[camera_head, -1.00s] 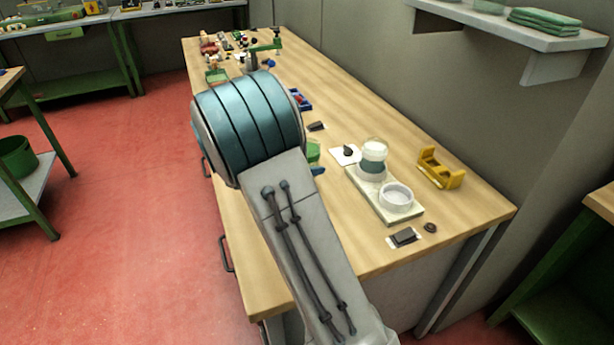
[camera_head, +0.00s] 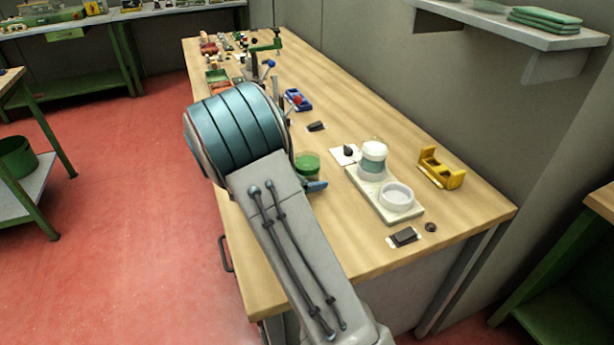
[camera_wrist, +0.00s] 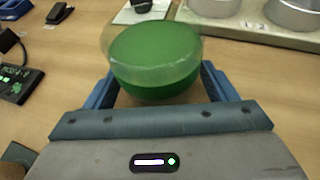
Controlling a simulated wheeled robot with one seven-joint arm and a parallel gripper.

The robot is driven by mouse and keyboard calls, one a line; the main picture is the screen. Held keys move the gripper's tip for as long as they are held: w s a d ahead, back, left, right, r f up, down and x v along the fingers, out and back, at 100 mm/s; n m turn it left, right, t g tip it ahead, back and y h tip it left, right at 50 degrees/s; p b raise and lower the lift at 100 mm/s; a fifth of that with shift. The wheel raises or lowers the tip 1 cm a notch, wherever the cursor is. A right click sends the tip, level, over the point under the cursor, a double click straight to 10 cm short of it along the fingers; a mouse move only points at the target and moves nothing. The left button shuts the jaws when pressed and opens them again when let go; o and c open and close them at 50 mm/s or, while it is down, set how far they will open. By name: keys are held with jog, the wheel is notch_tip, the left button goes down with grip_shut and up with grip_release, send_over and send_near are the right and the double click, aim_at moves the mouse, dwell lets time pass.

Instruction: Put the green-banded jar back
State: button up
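A clear-topped jar with a broad green band (camera_head: 307,168) is at my gripper, over the near side of the bench; it also shows in the wrist view (camera_wrist: 155,62). My gripper (camera_wrist: 160,85) has its blue fingers on both sides of the jar and appears shut on it; the exact contact is partly hidden. In the head view my arm covers most of the gripper, with one blue fingertip showing below the jar. A pale tray (camera_head: 405,213) holds a white-topped jar with a grey-teal band (camera_head: 373,163) and, nearer, an open white round holder (camera_head: 397,194).
A yellow holder (camera_head: 441,169) stands right of the tray. A black knob on a white card (camera_head: 347,152) lies left of it, and a dark block (camera_head: 404,236) lies in front. Bare wood lies between jar and tray.

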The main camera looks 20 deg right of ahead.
jog(key=shift+r, duration=0.2)
jog(key=v, duration=1.1)
jog(key=shift+a, duration=0.2)
jog(key=shift+s+a+r, duration=0.15)
jog(key=s+d+m, duration=0.1)
jog(key=s+m+g+y, duration=0.1)
jog(key=s+m, duration=0.1)
jog(key=s+d+r+m+g+y, duration=0.1)
jog(key=s, duration=0.1)
jog(key=shift+s+d+r, duration=0.1)
jog(key=shift+s+d, duration=0.05)
jog(key=shift+d, duration=0.2)
jog(key=s+a+r+m+y, duration=0.1)
jog(key=s+a+m+y, duration=0.1)
jog(key=s+m+y, duration=0.3)
jog(key=s+a+r+m+y, duration=0.2)
jog(key=s+m+y, duration=0.3)
jog(key=s+m, duration=0.7)
jog(key=s, duration=0.2)
jog(key=shift+s+m+y, duration=0.25)
jog(key=shift+m+y, duration=0.15)
